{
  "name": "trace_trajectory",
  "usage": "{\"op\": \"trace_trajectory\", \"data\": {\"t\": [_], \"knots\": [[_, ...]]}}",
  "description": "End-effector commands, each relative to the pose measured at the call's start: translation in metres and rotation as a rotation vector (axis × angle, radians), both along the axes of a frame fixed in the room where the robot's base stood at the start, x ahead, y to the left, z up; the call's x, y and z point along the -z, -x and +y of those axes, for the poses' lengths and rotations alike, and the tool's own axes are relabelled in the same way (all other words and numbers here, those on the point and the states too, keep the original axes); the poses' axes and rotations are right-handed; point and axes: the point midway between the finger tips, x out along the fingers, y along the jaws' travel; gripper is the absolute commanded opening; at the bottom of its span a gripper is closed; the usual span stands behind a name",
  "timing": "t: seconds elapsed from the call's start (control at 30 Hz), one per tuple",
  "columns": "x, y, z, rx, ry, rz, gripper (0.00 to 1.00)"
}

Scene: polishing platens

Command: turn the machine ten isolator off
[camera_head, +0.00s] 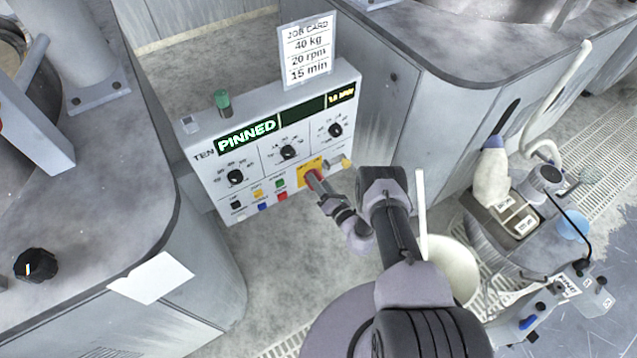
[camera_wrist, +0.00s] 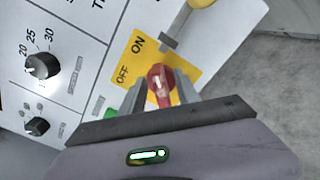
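The machine ten panel (camera_head: 215,160) is a white sloped box marked TEN, with a green display reading PINNED. Its isolator is a red rotary handle (camera_wrist: 160,80) on a yellow plate (camera_wrist: 128,62) marked ON and OFF; the yellow plate also shows in the head view (camera_head: 303,178). A grey hasp-like bar lies across the plate's edge. My gripper (camera_wrist: 160,92) is at the isolator, one finger on each side of the red handle. The fingers look apart, and contact with the handle is not clear. In the head view my gripper (camera_head: 318,186) partly hides the isolator.
Black dials (camera_head: 288,152) and small coloured buttons (camera_head: 265,208) sit close to the isolator. A green-topped post (camera_head: 222,101) rises from the panel top. A white bucket (camera_head: 455,268) and a cart with bottles stand to the right.

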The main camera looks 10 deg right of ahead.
Motion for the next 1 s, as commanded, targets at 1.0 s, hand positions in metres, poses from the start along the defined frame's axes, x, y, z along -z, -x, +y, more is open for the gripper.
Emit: {"op": "trace_trajectory", "data": {"t": [1.0], "knots": [[0.0001,0.0006,0.0014,-0.001,0.162,-0.051,0.0]]}}
